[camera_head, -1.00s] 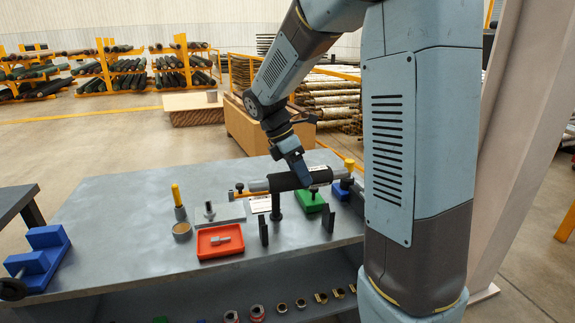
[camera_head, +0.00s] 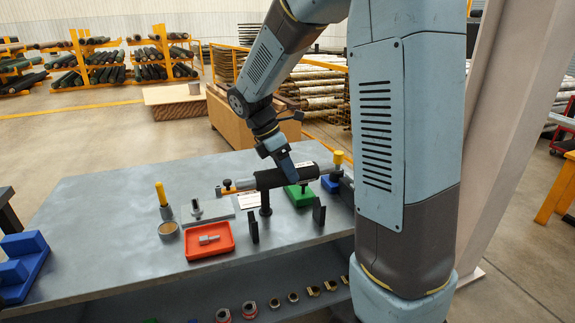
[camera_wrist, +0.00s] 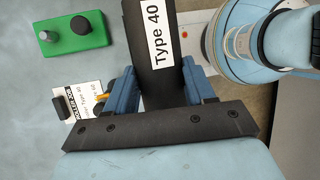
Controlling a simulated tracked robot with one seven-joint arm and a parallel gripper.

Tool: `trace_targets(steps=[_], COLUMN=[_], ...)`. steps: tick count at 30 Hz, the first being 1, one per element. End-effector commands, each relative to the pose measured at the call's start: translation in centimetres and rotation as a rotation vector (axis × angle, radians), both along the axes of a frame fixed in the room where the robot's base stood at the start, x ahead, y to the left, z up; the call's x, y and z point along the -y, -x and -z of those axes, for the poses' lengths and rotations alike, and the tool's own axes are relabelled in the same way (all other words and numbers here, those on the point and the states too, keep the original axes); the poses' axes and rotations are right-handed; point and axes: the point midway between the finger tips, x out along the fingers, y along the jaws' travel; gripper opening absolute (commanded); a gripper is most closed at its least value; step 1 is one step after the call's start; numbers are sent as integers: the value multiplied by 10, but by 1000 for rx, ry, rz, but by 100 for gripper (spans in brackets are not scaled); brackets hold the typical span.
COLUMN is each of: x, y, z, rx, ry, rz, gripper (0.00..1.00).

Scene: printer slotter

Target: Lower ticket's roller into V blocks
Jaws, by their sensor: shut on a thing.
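The roller (camera_head: 270,180) is dark and thick with grey shaft ends. In the wrist view the roller (camera_wrist: 152,75) carries a white "Type 40" label. My gripper (camera_wrist: 160,88) is shut on it, with blue fingers on both sides. In the head view my gripper (camera_head: 293,178) holds it above the far part of the table. Two black upright blocks, probably the V blocks (camera_head: 253,227) (camera_head: 319,213), stand nearer the front; their notches are unclear. The white ticket (camera_wrist: 90,97) lies on the table in the wrist view; its small print is only partly legible, with "Type 40" on it.
A green block (camera_head: 299,197) with knobs lies behind the right upright. A black post (camera_head: 265,203) stands below the roller. A red tray (camera_head: 208,241) holds a grey part. A yellow-handled tool (camera_head: 162,198) stands left. The table's left part (camera_head: 95,220) is mostly clear.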

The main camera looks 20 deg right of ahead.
Motion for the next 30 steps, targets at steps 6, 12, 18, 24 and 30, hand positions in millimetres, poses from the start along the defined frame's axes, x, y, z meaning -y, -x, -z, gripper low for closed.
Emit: trace_targets(steps=[6, 12, 18, 24, 30], x=[2, 3, 3, 3, 3], y=[0, 0, 0, 0, 0], z=[17, 32, 47, 62, 73], rx=[0, -1, 0, 0, -1], ry=[-1, -1, 0, 0, 0], rz=[2, 5, 5, 5, 6], gripper=[17, 17, 17, 17, 17])
